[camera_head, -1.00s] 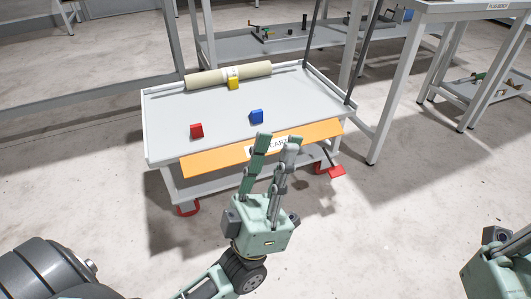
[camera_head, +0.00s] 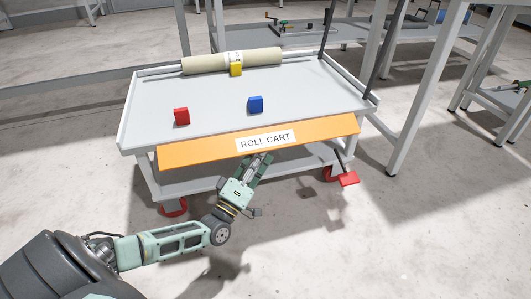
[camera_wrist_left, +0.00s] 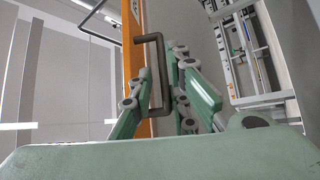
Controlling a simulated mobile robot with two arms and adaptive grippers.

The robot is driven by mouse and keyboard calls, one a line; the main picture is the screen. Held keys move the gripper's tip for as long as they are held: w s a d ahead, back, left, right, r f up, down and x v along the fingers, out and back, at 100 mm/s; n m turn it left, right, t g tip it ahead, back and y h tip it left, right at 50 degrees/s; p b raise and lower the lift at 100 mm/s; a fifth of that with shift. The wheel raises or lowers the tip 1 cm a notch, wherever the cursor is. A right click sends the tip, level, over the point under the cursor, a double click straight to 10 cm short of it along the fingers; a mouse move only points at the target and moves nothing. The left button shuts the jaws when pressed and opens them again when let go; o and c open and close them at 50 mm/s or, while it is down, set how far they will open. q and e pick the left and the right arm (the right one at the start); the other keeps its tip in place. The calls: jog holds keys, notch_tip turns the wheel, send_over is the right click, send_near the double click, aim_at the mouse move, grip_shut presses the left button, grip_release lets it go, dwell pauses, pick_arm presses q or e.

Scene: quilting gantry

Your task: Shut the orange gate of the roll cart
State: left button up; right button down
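The roll cart (camera_head: 215,119) is a grey cart with an orange gate (camera_head: 200,152) along its near edge. The gate slants outward and down and bears a ROLL CART label. My left gripper (camera_head: 262,160) is at the gate's lower edge, below the label. In the left wrist view the orange gate (camera_wrist_left: 130,45) stands edge-on, with a dark bracket handle (camera_wrist_left: 160,60) on it. The left fingers (camera_wrist_left: 160,80) stand on both sides of the handle and look closed on it. The handle is hidden in the head view. My right gripper is out of view.
A cream roll (camera_head: 205,63) with a yellow block (camera_head: 236,70) lies at the back of the cart. A red block (camera_head: 181,116) and a blue block (camera_head: 255,104) are on its top. A red caster pedal (camera_head: 348,179) juts out at the right. Floor in front is clear.

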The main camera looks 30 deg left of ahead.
aim_at(265, 149)
pick_arm(q)
jog(key=shift+b+x, duration=0.45)
jog(key=shift+x, duration=1.15)
jog(key=shift+c, duration=0.3)
grip_shut()
